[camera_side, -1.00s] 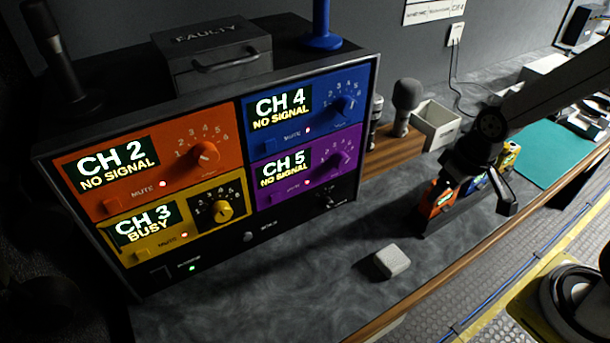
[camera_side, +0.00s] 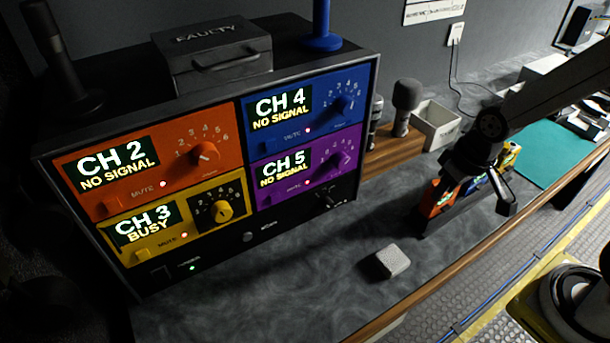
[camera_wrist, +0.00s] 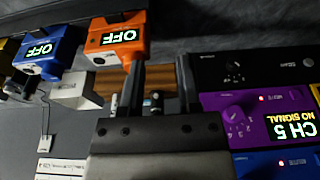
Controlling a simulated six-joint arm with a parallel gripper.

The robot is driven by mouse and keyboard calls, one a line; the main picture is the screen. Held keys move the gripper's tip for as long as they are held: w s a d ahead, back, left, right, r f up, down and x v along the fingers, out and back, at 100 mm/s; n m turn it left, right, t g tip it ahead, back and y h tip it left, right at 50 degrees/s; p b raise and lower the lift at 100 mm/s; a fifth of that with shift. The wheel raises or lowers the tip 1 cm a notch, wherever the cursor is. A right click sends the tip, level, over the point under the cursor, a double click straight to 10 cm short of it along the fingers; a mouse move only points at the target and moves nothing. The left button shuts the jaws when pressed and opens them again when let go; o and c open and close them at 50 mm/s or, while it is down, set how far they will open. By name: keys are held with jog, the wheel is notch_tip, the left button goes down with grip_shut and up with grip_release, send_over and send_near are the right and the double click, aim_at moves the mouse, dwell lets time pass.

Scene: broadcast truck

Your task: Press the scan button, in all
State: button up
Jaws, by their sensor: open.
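The receiver unit (camera_side: 365,150) stands on the bench with orange, yellow, blue and purple channel panels. A small round button (camera_side: 248,237) sits on its black lower strip. Its label is too blurred to read in the side view; a round button (camera_wrist: 308,62) beside a small upside-down label shows on that strip in the wrist view, probably the scan button. My gripper (camera_side: 480,196) is right of the receiver, apart from it, over the coloured packs. In the wrist view my gripper (camera_wrist: 161,75) has its fingers apart with nothing between them.
An orange pack (camera_wrist: 118,42) and blue pack (camera_wrist: 50,55), both reading OFF, stand near my fingers. A pale block (camera_side: 392,261) lies on the bench before the receiver. Microphones (camera_side: 405,100) and a white bin (camera_side: 437,125) stand behind. The bench around the block is clear.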

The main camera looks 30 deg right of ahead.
grip_shut()
dwell(1.4)
